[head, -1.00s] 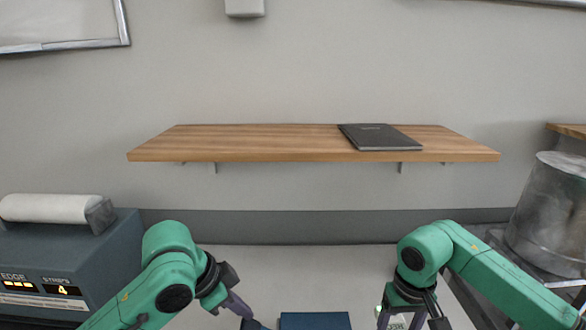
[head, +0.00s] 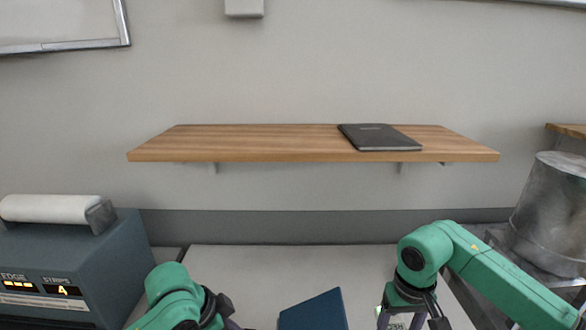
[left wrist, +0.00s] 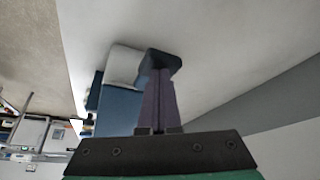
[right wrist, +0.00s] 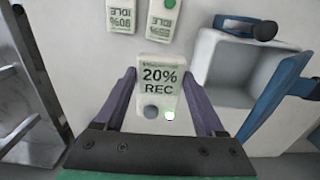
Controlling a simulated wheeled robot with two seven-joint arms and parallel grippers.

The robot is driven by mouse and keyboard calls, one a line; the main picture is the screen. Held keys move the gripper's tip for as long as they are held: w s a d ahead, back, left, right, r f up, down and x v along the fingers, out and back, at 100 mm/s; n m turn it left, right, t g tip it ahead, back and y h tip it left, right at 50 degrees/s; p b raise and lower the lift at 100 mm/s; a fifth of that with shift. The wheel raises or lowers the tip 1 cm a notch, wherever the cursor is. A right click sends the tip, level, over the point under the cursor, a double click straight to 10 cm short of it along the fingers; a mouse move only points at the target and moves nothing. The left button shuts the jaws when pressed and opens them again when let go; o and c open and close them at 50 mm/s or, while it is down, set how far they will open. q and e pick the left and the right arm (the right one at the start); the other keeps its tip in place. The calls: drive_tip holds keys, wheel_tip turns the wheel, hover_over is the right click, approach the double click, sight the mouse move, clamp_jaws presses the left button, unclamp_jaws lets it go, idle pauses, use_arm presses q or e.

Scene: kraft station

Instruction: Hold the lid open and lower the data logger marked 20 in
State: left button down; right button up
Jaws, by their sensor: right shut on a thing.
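The data logger (right wrist: 160,88), pale and reading 20% REC, is between the fingers of my right gripper (right wrist: 160,78), which is shut on it. It also shows partly in the head view. A pale open-topped box (right wrist: 232,62) is beside it, to the right in the right wrist view. Its blue lid (right wrist: 275,95) stands raised; in the head view the lid (head: 313,312) is tilted, right end higher. My left gripper (left wrist: 158,82) has its fingers together, with a dark block (left wrist: 163,64) at their tips; I cannot tell if it is gripped.
Two other loggers (right wrist: 125,20) (right wrist: 165,18), at least one marked 80% IDLE, lie near the held one. A blue machine (head: 70,260) stands left, a metal pot (head: 550,205) right. A wooden shelf (head: 270,143) with a dark notebook (head: 380,137) is above.

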sight(336, 326)
use_arm(q)
drive_tip(key=shift+f, duration=1.6)
drive_tip(key=shift+s+x, duration=0.15)
drive_tip(key=shift+x, duration=0.55)
drive_tip(key=shift+s+x, duration=0.15)
drive_tip(key=shift+x, duration=0.55)
drive_tip(key=shift+s+f, duration=0.1)
drive_tip(key=shift+s, duration=0.05)
use_arm(e)
drive_tip(key=shift+s, duration=0.1)
use_arm(q)
drive_tip(key=shift+f, duration=0.1)
use_arm(e)
drive_tip(key=shift+a, duration=0.15)
drive_tip(key=shift+a, duration=6.2)
